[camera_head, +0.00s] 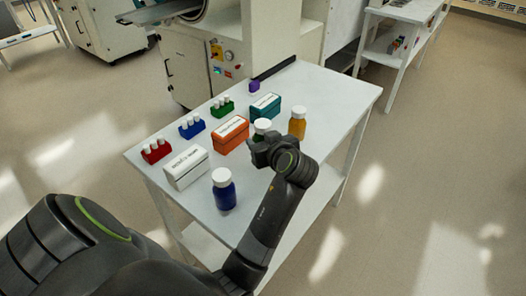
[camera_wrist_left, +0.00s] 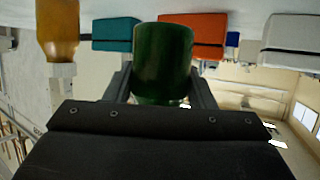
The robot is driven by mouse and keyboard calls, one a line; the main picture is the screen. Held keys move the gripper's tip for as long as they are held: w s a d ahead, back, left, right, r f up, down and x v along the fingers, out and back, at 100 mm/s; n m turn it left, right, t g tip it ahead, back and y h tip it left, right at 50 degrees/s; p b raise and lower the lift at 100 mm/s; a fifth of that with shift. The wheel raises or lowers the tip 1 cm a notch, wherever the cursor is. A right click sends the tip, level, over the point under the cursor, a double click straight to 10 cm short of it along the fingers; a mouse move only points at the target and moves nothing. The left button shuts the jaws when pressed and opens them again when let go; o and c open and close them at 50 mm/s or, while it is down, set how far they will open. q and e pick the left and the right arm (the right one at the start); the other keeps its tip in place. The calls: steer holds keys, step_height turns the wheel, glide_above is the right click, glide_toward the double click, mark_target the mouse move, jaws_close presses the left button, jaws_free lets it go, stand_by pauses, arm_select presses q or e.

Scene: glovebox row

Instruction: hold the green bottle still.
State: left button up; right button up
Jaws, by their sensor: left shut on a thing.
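The green bottle (camera_wrist_left: 162,62) sits between the two fingers of my left gripper (camera_wrist_left: 161,88) in the left wrist view, which shows the scene upside down. The gripper is shut on it. In the head view my left gripper (camera_head: 268,150) covers most of the bottle, and its white cap (camera_head: 262,125) shows above the gripper. I cannot tell from these frames whether the bottle's base touches the table. My right gripper is not in view.
On the white table (camera_head: 290,190) stand an orange bottle (camera_head: 297,123) and a blue bottle (camera_head: 223,190) on either side. Behind are white (camera_head: 186,168), orange (camera_head: 231,135) and teal (camera_head: 265,107) boxes, and small racks of vials, red (camera_head: 156,151), blue (camera_head: 192,127) and green (camera_head: 222,107).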

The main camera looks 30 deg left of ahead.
mark_target(264, 125)
arm_select(q)
step_height(264, 125, up, 6)
steer(key=shift+f, duration=0.2)
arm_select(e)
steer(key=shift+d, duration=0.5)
arm_select(q)
steer(key=o, duration=0.5)
steer(key=shift+c, duration=0.2)
steer(key=c, duration=0.8)
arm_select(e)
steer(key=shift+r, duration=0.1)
